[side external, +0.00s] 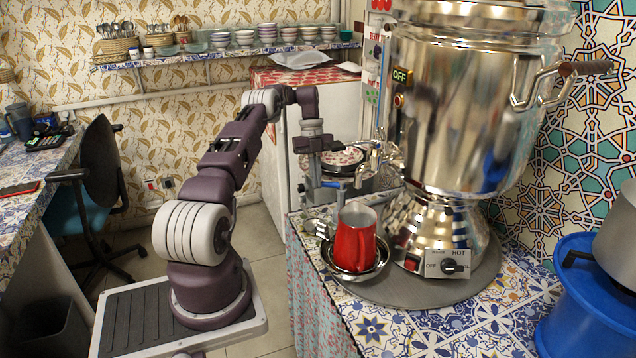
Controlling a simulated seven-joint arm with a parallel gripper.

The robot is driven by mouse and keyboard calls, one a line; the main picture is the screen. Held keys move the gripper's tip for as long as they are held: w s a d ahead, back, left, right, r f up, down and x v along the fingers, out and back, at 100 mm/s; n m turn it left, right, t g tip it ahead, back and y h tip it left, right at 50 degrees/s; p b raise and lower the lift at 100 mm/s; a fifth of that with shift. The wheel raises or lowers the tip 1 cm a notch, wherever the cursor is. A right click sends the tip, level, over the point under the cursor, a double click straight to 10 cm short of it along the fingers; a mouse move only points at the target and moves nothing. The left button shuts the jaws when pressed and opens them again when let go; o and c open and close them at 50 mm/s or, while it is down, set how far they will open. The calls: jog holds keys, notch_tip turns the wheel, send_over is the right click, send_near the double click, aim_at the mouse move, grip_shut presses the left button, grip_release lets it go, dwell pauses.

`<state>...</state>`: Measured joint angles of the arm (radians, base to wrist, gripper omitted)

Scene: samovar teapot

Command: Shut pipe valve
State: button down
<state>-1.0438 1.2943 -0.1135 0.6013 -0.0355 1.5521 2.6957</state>
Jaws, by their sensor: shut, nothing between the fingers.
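My gripper (314,186) points down at the left of the samovar, with its fingers together and empty. It is left of and above the red pitcher. The large silver samovar (455,110) stands on the counter, with a metal tap (372,160) on its left side facing my gripper. A small blue bar (333,184) shows just right of my fingertips; I cannot tell if it is part of a pipe valve. I also cannot tell from this view whether my gripper touches anything. No other pipe valve is clearly visible.
A red pitcher (354,238) stands in a metal bowl (368,270) below the tap. Patterned plates (341,157) sit behind my gripper. A blue tub (585,300) with a pot is at the right. A shelf (230,52) with bowls runs along the back wall.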

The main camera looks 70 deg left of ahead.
jog(key=shift+w+a, duration=0.15)
jog(key=shift+a, duration=0.2)
jog(key=shift+w+a+r, duration=0.1)
jog(key=shift+a, duration=0.3)
dwell(0.4)
